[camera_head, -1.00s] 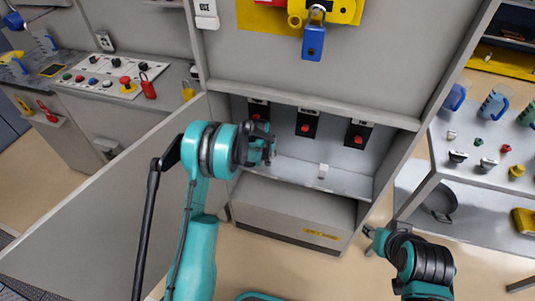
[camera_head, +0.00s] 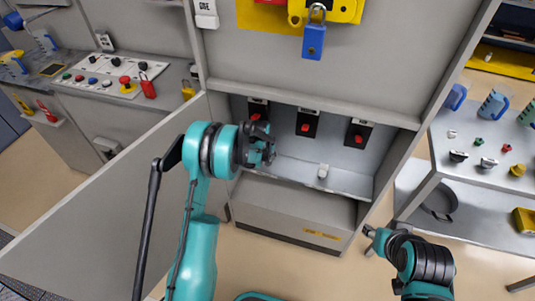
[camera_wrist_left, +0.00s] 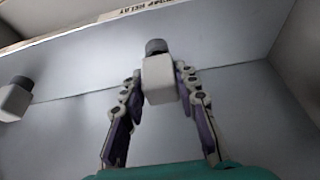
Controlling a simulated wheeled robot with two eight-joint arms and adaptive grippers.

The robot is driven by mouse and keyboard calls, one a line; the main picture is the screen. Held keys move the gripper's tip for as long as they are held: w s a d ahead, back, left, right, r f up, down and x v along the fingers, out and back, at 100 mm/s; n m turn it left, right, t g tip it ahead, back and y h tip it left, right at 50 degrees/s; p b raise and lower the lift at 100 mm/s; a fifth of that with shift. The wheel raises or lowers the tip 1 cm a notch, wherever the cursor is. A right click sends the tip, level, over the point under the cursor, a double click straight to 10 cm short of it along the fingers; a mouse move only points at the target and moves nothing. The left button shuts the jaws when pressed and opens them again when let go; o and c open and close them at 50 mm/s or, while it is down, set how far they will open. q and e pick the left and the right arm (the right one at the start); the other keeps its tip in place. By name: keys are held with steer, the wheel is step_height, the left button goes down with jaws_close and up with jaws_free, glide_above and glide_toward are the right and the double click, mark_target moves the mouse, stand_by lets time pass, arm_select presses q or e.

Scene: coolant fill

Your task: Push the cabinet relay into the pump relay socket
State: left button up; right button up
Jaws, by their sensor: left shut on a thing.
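My left gripper (camera_head: 268,148) is inside the open cabinet, at the left end of its recess. In the left wrist view its fingers (camera_wrist_left: 160,95) are shut on a pale block-shaped relay (camera_wrist_left: 159,80) with a dark round end. In the head view the gripper hides this relay. A second pale block (camera_head: 322,172) stands on the cabinet shelf to the right; it also shows at the left of the wrist view (camera_wrist_left: 14,100). I cannot make out the socket. My right gripper (camera_head: 374,238) is low in front of the cabinet; its jaw state is unclear.
Black panels with red switches (camera_head: 305,124) line the recess's back wall. The cabinet door (camera_head: 110,215) stands open at left. A blue padlock (camera_head: 314,42) hangs above. A bench with mugs and knobs (camera_head: 487,163) is at right. The middle shelf is mostly clear.

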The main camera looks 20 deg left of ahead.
arm_select(q)
steer(key=shift+f, duration=0.45)
steer(key=o, duration=1.2)
steer(key=v, duration=1.2)
